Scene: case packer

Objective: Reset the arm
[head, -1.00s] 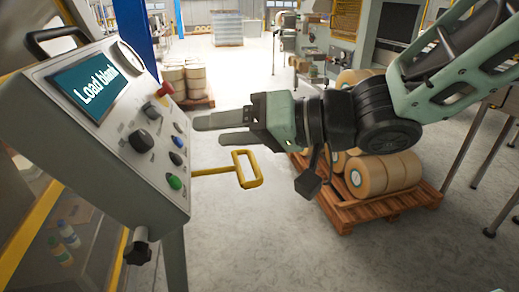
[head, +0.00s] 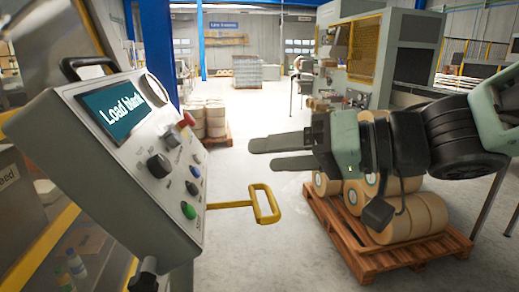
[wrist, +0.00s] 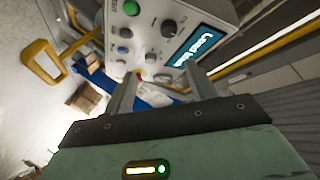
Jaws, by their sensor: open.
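My gripper (head: 281,152) is open and empty in the head view. Its two grey fingers point left toward the control panel (head: 122,178), with a clear gap between fingertips and panel. The panel has a screen (head: 124,107) reading "Load blank", a red knob (head: 187,119), black knobs, a blue button (head: 194,171) and a green button (head: 188,210). In the wrist view my gripper (wrist: 155,80) shows two parted fingers, with the panel (wrist: 150,27) beyond them.
A yellow handle (head: 266,204) sticks out right of the panel, below my gripper. A wooden pallet (head: 375,260) with several tan rolls (head: 418,217) stands on the floor at right. Another stack of rolls (head: 208,119) stands behind. Open floor (head: 262,105) lies in the middle.

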